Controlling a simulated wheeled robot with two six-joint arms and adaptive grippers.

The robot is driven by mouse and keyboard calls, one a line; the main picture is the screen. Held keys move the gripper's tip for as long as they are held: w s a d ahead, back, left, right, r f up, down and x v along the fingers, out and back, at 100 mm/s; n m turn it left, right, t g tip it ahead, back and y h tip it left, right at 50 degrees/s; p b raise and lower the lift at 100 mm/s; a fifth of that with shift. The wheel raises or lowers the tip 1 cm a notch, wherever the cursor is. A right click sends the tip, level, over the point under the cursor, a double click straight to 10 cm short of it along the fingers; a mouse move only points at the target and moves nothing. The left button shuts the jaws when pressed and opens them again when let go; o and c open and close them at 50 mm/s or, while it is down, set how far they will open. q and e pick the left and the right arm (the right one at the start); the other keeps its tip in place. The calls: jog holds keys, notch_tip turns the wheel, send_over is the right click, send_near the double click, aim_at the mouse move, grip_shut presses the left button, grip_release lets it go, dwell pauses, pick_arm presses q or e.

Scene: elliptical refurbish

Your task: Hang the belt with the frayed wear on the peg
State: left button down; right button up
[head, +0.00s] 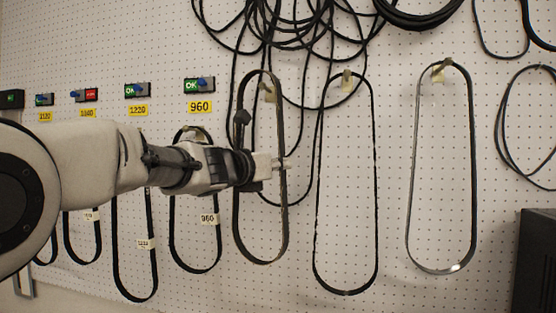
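My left gripper (284,165) reaches in from the left and appears shut on the right strand of a black looped belt (284,220). This belt is upright, and its top is above a pale peg (268,92) that shows inside the loop. I cannot tell whether the belt is around the peg or in front of it. A second belt (375,180) hangs from a peg (347,78), with small pale flecks along its left edge. A third belt (474,170) hangs from a peg (440,70), with a bright patch at its bottom. Fraying is too small to tell. My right gripper is not in view.
Labelled belts, including the 960 belt (218,245), hang behind and below my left arm. Switch boxes (199,85) with yellow labels line the pegboard (395,130). Tangled black cords (300,25) hang above. A dark box (535,265) stands at lower right.

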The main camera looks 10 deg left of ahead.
pick_arm(q)
jog(key=w+f+p, duration=0.2)
jog(key=w, duration=0.5)
jog(key=shift+p, duration=0.3)
dwell(0.3)
jog(key=shift+f, duration=0.15)
dwell(0.4)
jog(key=c, duration=1.4)
grip_release()
jog(key=shift+o, duration=0.8)
